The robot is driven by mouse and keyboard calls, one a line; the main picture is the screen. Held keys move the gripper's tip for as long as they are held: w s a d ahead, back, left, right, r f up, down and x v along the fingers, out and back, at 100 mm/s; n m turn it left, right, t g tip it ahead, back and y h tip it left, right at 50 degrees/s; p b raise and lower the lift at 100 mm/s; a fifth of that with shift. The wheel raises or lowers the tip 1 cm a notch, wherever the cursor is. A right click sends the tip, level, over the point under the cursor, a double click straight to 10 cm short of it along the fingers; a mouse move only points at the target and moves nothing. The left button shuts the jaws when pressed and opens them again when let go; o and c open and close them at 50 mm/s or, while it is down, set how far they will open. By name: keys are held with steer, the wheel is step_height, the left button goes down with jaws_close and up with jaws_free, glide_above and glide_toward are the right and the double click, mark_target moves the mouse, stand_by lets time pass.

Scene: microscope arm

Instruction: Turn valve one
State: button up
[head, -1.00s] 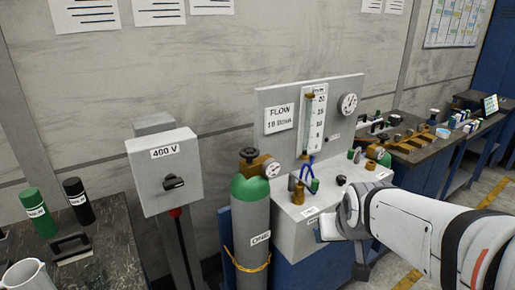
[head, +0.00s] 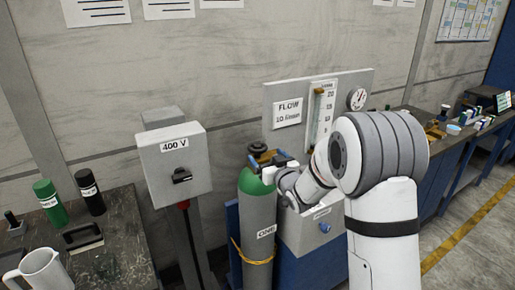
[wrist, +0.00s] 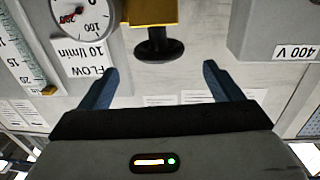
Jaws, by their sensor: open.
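The grey gas cylinder (head: 257,215) with a green shoulder and a label that seems to read "ONE" stands left of the flow panel. Its black handwheel (head: 257,148) sits on top; in the wrist view the handwheel (wrist: 158,48) shows upside down under a brass valve body (wrist: 151,12). My gripper (head: 272,161) is at the cylinder's top, partly hidden by my own arm. In the wrist view my gripper (wrist: 160,67) is open, with its blue fingers spread to either side below the handwheel. Nothing is between the fingers and they appear apart from the wheel.
A round gauge (wrist: 82,18) is close by the valve. The flow panel (head: 288,92) stands behind my arm. The 400 V switch box (head: 174,165) is left of the cylinder. A dark bench (head: 115,225) with bottles and a jug is at far left.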

mark_target(262, 151)
steer(key=p+x, duration=0.1)
steer(key=x, duration=0.5)
steer(key=shift+w+p, duration=0.15)
steer(key=shift+p, duration=0.25)
